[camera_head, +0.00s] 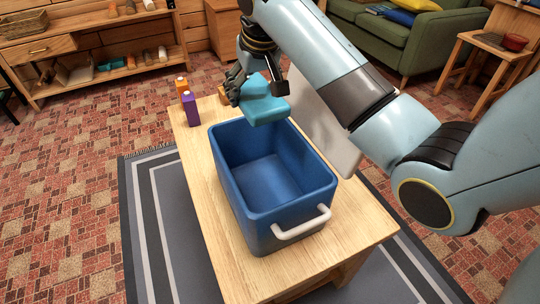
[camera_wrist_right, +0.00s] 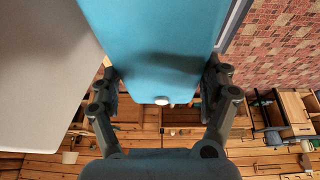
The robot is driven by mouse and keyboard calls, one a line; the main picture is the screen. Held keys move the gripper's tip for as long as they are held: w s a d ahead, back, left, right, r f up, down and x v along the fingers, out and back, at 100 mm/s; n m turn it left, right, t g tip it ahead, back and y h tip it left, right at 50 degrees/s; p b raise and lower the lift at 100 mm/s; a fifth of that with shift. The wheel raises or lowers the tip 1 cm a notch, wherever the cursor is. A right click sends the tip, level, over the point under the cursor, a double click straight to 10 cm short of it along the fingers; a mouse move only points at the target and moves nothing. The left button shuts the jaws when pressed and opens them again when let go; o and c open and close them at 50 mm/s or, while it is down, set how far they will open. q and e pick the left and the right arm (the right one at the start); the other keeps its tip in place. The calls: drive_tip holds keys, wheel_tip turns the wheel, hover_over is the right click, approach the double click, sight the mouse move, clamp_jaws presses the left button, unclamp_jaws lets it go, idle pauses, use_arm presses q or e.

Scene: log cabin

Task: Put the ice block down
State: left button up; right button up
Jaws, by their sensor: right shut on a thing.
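The ice block (camera_head: 264,101) is a light blue slab. My right gripper (camera_head: 240,88) is shut on it and holds it at the far end of an open blue cooler (camera_head: 227,180), at about rim height or above. In the right wrist view the ice block (camera_wrist_right: 155,45) sits between the two fingers of my right gripper (camera_wrist_right: 160,85). The cooler stands on a wooden table and its visible inside is empty. A white handle (camera_head: 302,224) is on its near side. My left gripper is not in view.
A pale grey panel (camera_head: 322,125) stands behind my right arm. A green sofa (camera_head: 400,35) is at the back right.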

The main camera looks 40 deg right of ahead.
drive_tip(key=b, duration=0.7)
hover_over(257, 177)
drive_tip(key=s, duration=0.1)
drive_tip(key=f, duration=2.2)
drive_tip(key=shift+s+a+f, duration=0.15)
drive_tip(key=shift+s+f, duration=0.05)
drive_tip(key=shift+f, duration=0.2)
wheel_tip(257, 177, down, 5)
drive_tip(key=shift+r+b, duration=0.15)
drive_tip(key=shift+b, duration=0.95)
drive_tip(key=shift+f, duration=0.2)
drive_tip(key=shift+r, duration=0.2)
drive_tip(key=shift+f, duration=0.2)
drive_tip(key=o, duration=1.2)
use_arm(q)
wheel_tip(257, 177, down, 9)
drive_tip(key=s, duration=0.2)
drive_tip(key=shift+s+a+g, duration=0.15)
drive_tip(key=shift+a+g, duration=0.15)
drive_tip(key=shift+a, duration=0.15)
use_arm(e)
drive_tip(key=shift+o, duration=0.3)
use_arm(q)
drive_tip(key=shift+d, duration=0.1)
